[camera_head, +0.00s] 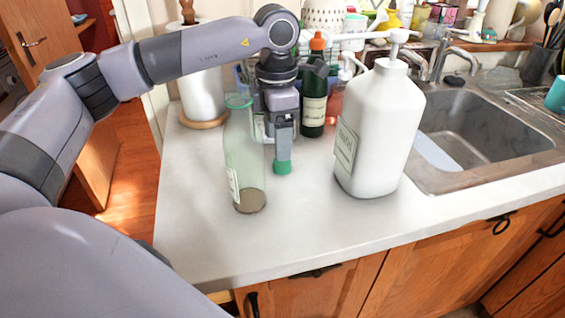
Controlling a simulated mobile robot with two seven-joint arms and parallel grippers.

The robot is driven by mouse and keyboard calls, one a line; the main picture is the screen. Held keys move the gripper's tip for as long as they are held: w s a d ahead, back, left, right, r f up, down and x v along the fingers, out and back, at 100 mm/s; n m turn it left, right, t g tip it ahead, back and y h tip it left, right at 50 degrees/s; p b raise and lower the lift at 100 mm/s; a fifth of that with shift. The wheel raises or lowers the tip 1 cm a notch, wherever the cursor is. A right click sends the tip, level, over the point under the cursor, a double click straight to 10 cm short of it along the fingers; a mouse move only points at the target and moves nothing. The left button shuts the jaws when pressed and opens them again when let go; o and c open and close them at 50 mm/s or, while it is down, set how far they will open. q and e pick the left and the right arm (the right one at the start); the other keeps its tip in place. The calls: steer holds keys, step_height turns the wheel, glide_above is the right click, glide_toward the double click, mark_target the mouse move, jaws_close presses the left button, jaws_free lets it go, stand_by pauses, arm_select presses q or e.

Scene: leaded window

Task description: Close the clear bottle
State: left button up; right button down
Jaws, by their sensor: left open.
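The clear bottle (243,165) stands upright on the counter left of centre. It is greenish see-through glass with a green rim at its mouth and a label low on its left side. My left gripper (282,155) points straight down just to the right of the bottle and is open. A small green cap-like piece (282,168) shows right at its fingertips, close to the counter. I cannot tell whether it rests on the counter or how the fingers sit around it. My right gripper is not in view.
A large white pump bottle (378,130) stands to the right. A dark green bottle with an orange top (314,95) and a paper roll (202,98) stand behind. The sink (470,130) is at right. The counter's front left (200,235) is clear.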

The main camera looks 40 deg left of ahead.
mark_target(282, 165)
arm_select(q)
steer(key=f, duration=0.4)
steer(key=shift+w+d+f+p, duration=0.15)
steer(key=shift+w+d+p, duration=0.2)
steer(key=shift+w+d, duration=0.05)
steer(key=shift+f, duration=0.5)
steer(key=c, duration=1.1)
